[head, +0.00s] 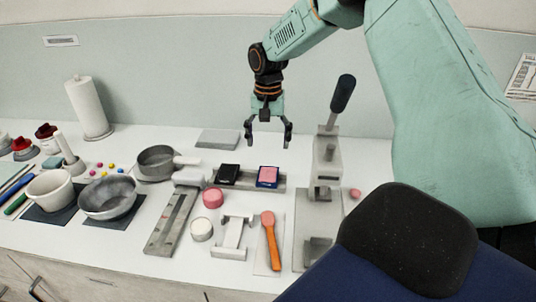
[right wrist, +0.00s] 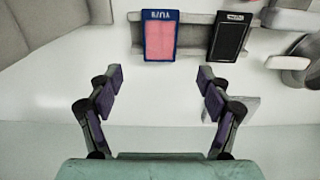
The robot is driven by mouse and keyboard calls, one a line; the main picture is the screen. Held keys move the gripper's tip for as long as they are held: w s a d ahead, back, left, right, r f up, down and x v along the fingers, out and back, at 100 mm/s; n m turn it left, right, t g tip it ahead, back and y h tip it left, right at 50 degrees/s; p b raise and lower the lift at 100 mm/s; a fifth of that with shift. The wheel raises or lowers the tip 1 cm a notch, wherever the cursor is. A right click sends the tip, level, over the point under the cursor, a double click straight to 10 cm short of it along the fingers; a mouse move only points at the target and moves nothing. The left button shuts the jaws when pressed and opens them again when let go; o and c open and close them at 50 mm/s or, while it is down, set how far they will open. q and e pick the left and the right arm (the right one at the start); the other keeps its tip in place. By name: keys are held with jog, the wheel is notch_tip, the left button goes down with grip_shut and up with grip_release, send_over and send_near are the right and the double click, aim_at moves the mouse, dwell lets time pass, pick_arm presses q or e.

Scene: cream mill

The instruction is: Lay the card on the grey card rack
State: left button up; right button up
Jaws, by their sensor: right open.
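A pink card-like piece with a blue border (head: 268,175) lies on a long grey rack (head: 283,184), next to a black piece (head: 228,173) on the same rack. In the right wrist view the blue-bordered piece (right wrist: 160,38) and the black piece (right wrist: 229,38) lie ahead of my fingers, apart from them. A flat grey slab (head: 218,139) lies behind the rack; I cannot tell which grey item is the card rack. My right gripper (head: 268,138) is open and empty, above the table behind the blue-bordered piece. My left gripper is not in view.
A press-like device with a black-handled lever (head: 327,155) stands right of the rack. A saucepan (head: 156,162), bowls and a paper roll (head: 88,107) stand to the left. An orange spatula (head: 271,245) and a white stand (head: 234,237) are in front.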

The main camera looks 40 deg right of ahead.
aim_at(268, 174)
notch_tip(268, 174, up, 2)
jog(key=shift+r, duration=0.15)
dwell(0.3)
notch_tip(268, 174, down, 12)
jog(key=shift+w+r, duration=0.1)
jog(key=shift+r, duration=1.25)
jog(key=shift+f, duration=0.15)
